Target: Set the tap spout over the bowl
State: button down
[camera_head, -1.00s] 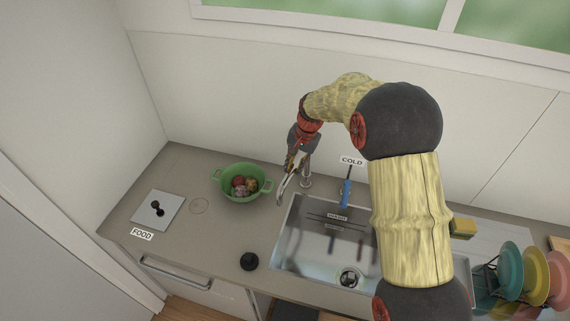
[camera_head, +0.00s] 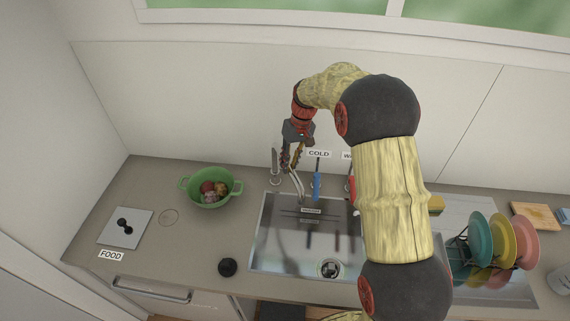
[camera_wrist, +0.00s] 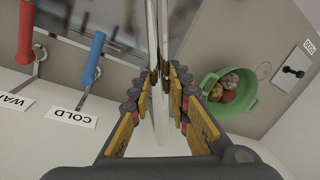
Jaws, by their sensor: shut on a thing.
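The chrome tap spout (camera_head: 297,186) reaches from between my fingers over the back left part of the sink. The tap's base (camera_head: 275,181) stands behind the sink's back left corner. My gripper (camera_head: 289,163) is shut on the spout; in the wrist view the fingers (camera_wrist: 160,78) close around the shiny tube (camera_wrist: 153,35). The green bowl (camera_head: 191,189) stands on the counter left of the sink and holds several round food pieces. It also shows in the wrist view (camera_wrist: 243,103), to the right of my fingers. The spout's end is apart from the bowl.
The blue cold handle (camera_head: 317,184) and red handle (camera_head: 352,188) stand right of the spout, behind the sink (camera_head: 263,240). A black knob (camera_head: 228,267) sits at the counter's front. A plate rack (camera_head: 490,240) stands right. The counter between bowl and sink is clear.

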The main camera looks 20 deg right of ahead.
jog(key=shift+w+d+r, duration=0.1)
jog(key=shift+d, duration=0.05)
dwell(0.3)
jog(key=c, duration=1.7)
grip_release()
jog(key=shift+o, duration=0.2)
notch_tip(320, 180, up, 12)
jog(key=d, duration=0.2)
jog(key=shift+w+d+f, duration=0.15)
jog(key=shift+f, duration=0.05)
